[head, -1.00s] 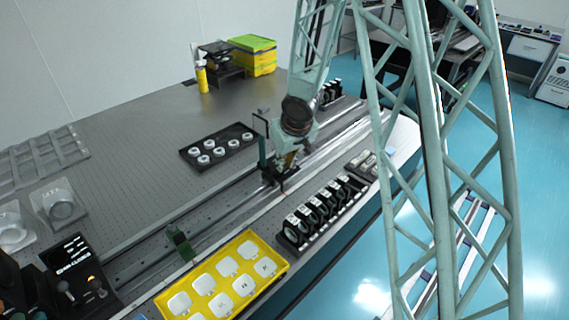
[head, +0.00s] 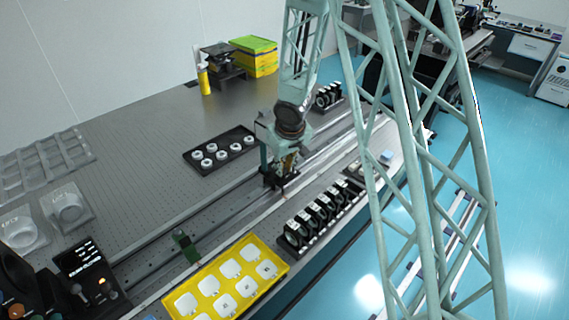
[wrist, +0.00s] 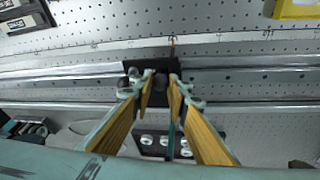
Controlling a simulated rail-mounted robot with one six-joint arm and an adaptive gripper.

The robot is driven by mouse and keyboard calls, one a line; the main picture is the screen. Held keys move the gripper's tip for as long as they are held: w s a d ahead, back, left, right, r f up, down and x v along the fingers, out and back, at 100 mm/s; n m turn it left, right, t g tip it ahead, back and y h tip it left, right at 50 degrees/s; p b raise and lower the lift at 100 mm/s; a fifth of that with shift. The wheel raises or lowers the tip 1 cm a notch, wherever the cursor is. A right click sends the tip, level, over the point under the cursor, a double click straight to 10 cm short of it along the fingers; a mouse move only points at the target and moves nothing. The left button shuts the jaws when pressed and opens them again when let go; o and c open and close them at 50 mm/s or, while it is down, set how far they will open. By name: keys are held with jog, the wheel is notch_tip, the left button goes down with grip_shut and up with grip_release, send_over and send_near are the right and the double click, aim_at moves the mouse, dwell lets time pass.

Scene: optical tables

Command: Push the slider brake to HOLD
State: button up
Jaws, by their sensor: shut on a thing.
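A black slider block (head: 270,181) sits on the long metal rail (head: 225,210) on the optical table. In the head view my gripper (head: 285,166) is down at this block. In the wrist view the gripper's two yellow-padded fingers (wrist: 160,84) converge at the black block (wrist: 151,69), shut on a small dark part of it. The fingers hide most of that part, and I cannot tell whether it is the brake. No HOLD mark is readable. A small green piece (head: 185,245) stands farther left along the rail.
A black tray of white rings (head: 219,149) lies behind the rail. In front are a yellow tray (head: 262,246) of white pieces and a black rack of upright discs (head: 312,216). A control box (head: 85,268) stands at left.

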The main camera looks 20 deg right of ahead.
jog(key=shift+w+a+r+g+h+p, duration=0.25)
jog(key=shift+w+g+h+p, duration=0.25)
jog(key=shift+p, duration=3.15)
jog(key=shift+w+a+g+p, duration=0.25)
jog(key=shift+g+p, duration=0.35)
jog(key=shift+p, duration=1.2)
jog(key=shift+w+a+g+h+p, duration=0.35)
jog(key=shift+w+g+h+p, duration=0.4)
jog(key=shift+g+p, duration=0.35)
jog(key=o, duration=0.8)
jog(key=shift+o, duration=0.2)
jog(key=shift+r, duration=0.2)
jog(key=v, duration=1.1)
jog(key=shift+r, duration=0.3)
jog(key=shift+s+a, duration=0.1)
jog(key=shift+c, duration=0.2)
